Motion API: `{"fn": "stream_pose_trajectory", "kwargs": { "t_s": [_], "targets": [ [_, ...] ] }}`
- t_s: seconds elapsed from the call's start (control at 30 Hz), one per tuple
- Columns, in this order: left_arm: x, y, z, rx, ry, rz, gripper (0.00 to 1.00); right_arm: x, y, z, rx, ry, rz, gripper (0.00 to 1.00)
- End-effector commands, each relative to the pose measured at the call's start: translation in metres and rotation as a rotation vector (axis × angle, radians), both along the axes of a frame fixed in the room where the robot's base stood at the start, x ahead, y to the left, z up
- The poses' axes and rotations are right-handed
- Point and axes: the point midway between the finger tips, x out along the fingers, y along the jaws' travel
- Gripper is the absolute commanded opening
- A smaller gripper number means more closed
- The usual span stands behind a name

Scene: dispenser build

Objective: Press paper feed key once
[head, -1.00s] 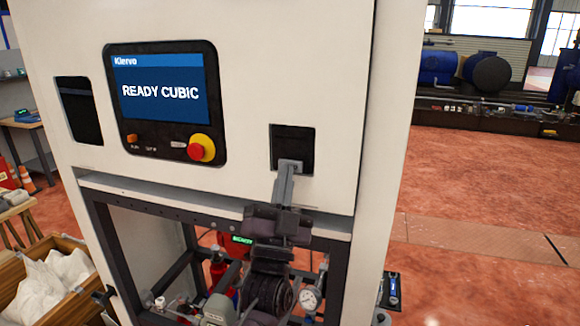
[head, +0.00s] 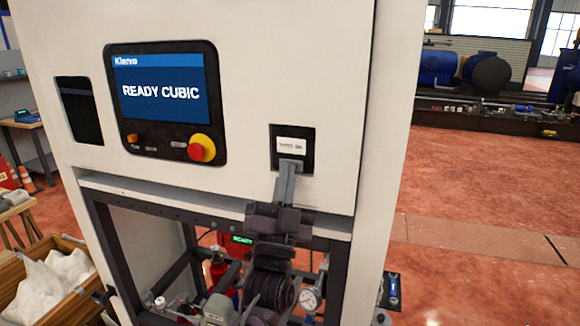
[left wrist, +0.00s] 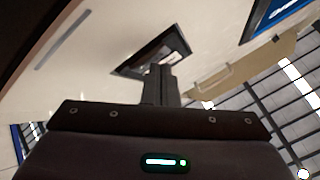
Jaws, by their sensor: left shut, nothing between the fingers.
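A white machine front (head: 250,70) holds a control panel (head: 217,130) with a screen (head: 160,88) reading "READY CUBIC". Below the screen are an orange key, small pale keys and a red button on a yellow base (head: 202,148). I cannot tell which part is the paper feed key. Right of the panel is a dark recess (head: 276,133) with a white printed slip (head: 291,145) in it; its print is too small to read surely. My left gripper (head: 291,164) is shut and empty, its fingertips at the recess's lower edge. The left wrist view shows the fingertips (left wrist: 160,70) against the recess (left wrist: 172,42). My right gripper is out of view.
A second dark opening (head: 79,110) is left of the panel. Below the front is an open dark frame with a red cylinder (head: 217,270) and a gauge (head: 311,299). A wooden crate of white material (head: 60,272) stands at lower left. Red floor (head: 480,190) lies open at right.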

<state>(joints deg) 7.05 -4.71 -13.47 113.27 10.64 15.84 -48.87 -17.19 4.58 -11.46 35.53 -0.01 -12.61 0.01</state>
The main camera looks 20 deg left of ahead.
Motion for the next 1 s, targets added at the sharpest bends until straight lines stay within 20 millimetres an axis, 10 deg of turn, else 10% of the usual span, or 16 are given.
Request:
{"fn": "stream_pose_trajectory", "kwargs": {
  "t_s": [1.0],
  "targets": [
    [-0.016, 0.001, 0.0, -0.001, -0.001, 0.001, 0.0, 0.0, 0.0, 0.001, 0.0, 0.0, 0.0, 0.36]
  ]
}}
